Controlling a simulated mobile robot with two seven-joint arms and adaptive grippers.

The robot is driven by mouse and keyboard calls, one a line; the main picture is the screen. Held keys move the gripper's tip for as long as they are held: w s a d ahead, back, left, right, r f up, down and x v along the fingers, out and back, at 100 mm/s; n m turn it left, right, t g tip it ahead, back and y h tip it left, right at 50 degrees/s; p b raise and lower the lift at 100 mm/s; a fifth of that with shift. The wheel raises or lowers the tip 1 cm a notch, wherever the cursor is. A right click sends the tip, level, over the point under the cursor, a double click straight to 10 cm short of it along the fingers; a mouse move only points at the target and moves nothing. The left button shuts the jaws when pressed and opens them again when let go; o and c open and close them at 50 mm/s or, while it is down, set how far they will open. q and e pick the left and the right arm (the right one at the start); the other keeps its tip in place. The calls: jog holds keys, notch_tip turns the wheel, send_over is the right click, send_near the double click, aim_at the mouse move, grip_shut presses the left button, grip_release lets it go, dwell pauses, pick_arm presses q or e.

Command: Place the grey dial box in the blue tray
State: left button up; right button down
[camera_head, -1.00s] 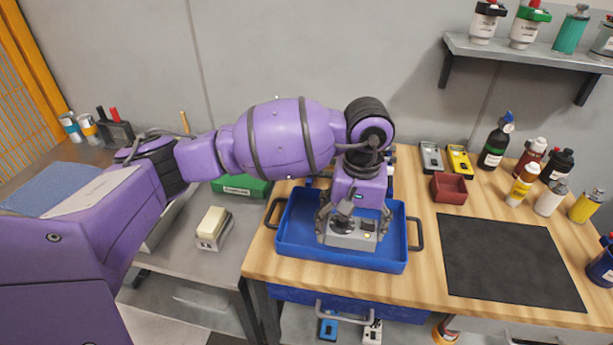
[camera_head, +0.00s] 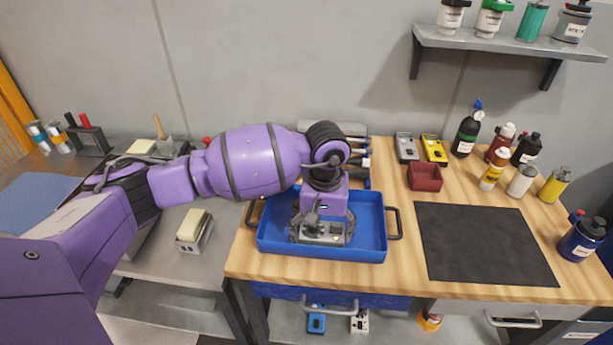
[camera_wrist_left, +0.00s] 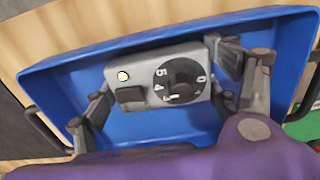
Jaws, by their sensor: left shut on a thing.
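The grey dial box (camera_head: 322,233) is inside the blue tray (camera_head: 371,222), over the tray's floor. In the left wrist view the box (camera_wrist_left: 135,75) shows a black dial with white numbers, a dark switch and a small yellowish light. My left gripper (camera_head: 321,230) points down into the tray and is shut on the box, one finger at each end. The tray (camera_wrist_left: 50,90) surrounds the box in the wrist view. I cannot tell whether the box touches the tray floor. My right gripper is not in view.
A black mat (camera_head: 484,244) lies right of the tray. A dark red bin (camera_head: 424,177), a grey meter (camera_head: 406,147) and a yellow meter (camera_head: 433,150) stand behind it. Several bottles stand at the back right. A cream-topped block (camera_head: 194,228) is on the grey bench at left.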

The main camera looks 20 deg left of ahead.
aim_at(322, 230)
pick_arm(q)
jog(key=o, duration=1.5)
notch_tip(322, 230, up, 12)
jog(key=shift+r, duration=0.25)
